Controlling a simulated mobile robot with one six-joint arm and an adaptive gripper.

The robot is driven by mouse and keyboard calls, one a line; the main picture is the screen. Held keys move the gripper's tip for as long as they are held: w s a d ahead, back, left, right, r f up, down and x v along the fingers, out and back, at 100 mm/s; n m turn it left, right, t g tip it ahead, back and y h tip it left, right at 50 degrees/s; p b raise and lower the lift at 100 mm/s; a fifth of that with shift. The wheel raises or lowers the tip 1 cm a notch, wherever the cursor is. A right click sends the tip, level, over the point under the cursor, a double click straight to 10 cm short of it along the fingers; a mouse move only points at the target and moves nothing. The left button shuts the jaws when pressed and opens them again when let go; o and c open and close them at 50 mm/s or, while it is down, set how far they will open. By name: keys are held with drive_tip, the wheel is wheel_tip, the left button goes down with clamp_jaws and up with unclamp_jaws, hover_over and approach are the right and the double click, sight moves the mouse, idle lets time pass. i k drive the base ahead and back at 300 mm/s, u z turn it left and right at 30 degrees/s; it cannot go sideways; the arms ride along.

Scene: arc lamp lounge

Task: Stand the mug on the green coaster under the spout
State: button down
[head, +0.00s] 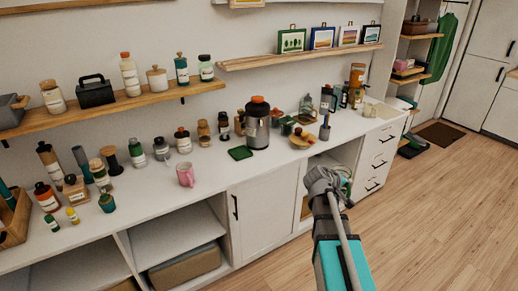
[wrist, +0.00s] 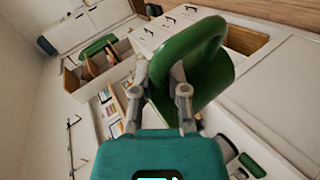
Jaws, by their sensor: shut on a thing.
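A green mug (wrist: 215,78) with a thick loop handle is close up in the wrist view, tilted in the picture. My gripper (wrist: 160,92) is shut on its handle side. In the head view my gripper (head: 328,180) is in front of the counter, near its front edge and right of the cabinet door, and the mug is mostly hidden there. The dark green coaster (head: 240,153) lies flat and bare on the counter. It is just left of the dark dispenser (head: 257,125) with an orange top. The spout is too small to make out.
A pink mug (head: 186,174) stands on the counter left of the coaster. A yellowish bowl (head: 302,142) and several small items stand right of the dispenser. Bottles and jars line the back. Free counter lies in front of the coaster.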

sight(243, 155)
drive_tip(key=u, duration=0.05)
drive_tip(key=i, duration=1.3)
drive_tip(key=u, duration=0.85)
